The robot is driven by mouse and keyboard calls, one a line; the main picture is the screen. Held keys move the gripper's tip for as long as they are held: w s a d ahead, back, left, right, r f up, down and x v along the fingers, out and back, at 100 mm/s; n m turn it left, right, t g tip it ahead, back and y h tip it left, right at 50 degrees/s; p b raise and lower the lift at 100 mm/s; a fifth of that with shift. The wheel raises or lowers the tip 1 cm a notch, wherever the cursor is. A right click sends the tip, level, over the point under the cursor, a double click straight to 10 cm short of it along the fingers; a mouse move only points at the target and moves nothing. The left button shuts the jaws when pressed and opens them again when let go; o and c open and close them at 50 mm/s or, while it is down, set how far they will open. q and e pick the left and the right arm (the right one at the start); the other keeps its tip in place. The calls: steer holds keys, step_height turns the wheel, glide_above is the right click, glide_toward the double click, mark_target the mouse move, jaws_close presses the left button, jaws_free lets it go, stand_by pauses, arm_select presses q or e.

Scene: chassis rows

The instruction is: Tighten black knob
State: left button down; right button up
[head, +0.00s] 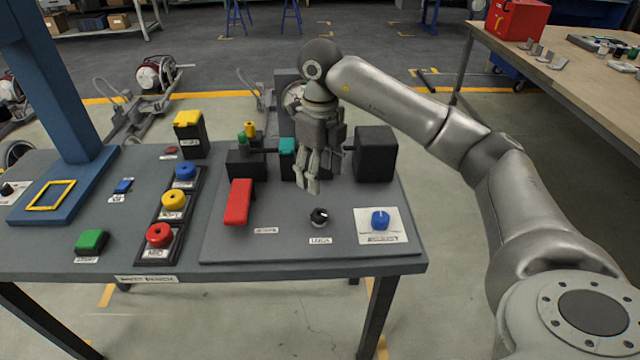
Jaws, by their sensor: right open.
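The black knob (319,216) sits on the raised grey panel near the front right of the table, with a small white label in front of it. It has a light mark on its top. My right gripper (312,190) hangs pointing down just above and behind the knob in the picture. Its fingers are apart and nothing is between them. I cannot tell the exact height gap to the knob. My left gripper is not in view.
A blue knob (380,220) on a white plate stands right of the black knob. A red lever (238,201) is to the left. A black box (375,154) and a teal part (287,146) stand behind. Red, yellow and blue buttons (173,201) line up further left.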

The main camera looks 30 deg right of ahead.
mark_target(318, 212)
steer(key=shift+r, duration=0.2)
steer(key=shift+m, duration=0.7)
steer(key=f+p, duration=0.1)
steer(key=f, duration=0.3)
steer(key=f+p, duration=0.1)
steer(key=f, duration=0.7)
steer(key=shift+w+a+f+p, duration=0.1)
steer(key=shift+w+f+p, duration=0.2)
steer(key=shift+p, duration=0.1)
